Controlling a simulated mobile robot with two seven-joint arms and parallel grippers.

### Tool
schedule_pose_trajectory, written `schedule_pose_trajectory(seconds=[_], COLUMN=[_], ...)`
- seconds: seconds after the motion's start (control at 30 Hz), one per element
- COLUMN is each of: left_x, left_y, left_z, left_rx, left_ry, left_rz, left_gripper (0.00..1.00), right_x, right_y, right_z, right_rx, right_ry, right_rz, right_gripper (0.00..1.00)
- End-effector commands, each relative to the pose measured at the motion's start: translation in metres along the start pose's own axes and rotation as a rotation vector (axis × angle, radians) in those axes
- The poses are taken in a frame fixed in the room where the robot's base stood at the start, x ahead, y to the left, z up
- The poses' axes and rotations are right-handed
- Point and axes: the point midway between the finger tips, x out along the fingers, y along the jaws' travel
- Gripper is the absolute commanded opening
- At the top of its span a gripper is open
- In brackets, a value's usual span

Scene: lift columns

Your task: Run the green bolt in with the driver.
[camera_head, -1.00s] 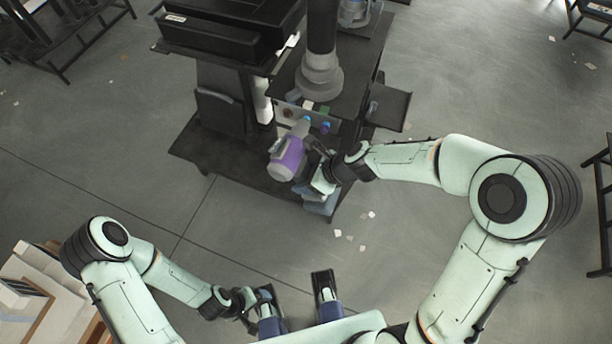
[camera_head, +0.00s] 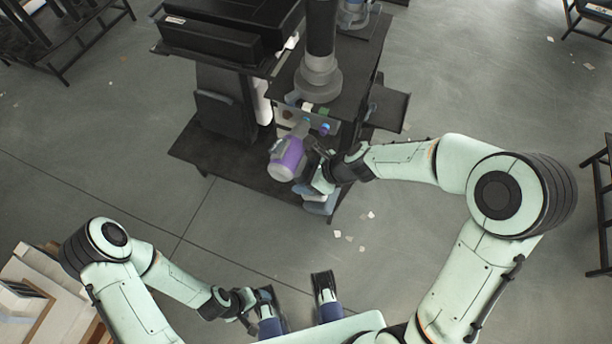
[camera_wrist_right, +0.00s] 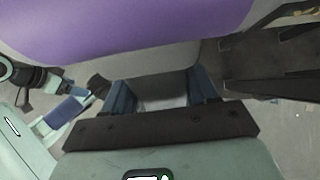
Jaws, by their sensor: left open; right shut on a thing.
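The driver (camera_head: 286,159) has a purple and grey body and is held at the panel on the front of the dark workstation. It fills the top of the right wrist view (camera_wrist_right: 130,35). My right gripper (camera_head: 312,168) is shut on the driver; its blue fingers also show in the right wrist view (camera_wrist_right: 162,92). The driver's narrow nose points up at the panel, close to its coloured bolt heads; contact cannot be told. A blue head (camera_head: 325,128) shows right of the nose. I cannot make out the green bolt for sure. My left gripper (camera_head: 250,297) is open and empty, low in the picture.
A grey column (camera_head: 320,72) rises from the workstation, with a small green item (camera_head: 323,111) at its front edge. A side shelf (camera_head: 383,106) juts out right. A black case (camera_head: 228,28) is at upper left. Paper scraps (camera_head: 360,240) lie on open floor.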

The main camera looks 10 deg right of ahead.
Motion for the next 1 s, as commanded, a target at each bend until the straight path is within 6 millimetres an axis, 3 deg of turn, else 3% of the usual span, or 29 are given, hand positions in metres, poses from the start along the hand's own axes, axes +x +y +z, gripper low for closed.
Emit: schedule_pose_trajectory(seconds=[1.0], left_x=[-0.0058], left_y=[0.0020], left_z=[0.0001], left_rx=[0.001], left_ry=[0.002], left_rz=[0.001], left_gripper=[0.83], right_x=[-0.0015], right_y=[-0.0087], right_z=[0.0015], right_rx=[0.003], right_ry=[-0.003], right_rz=[-0.008], right_gripper=[0.03])
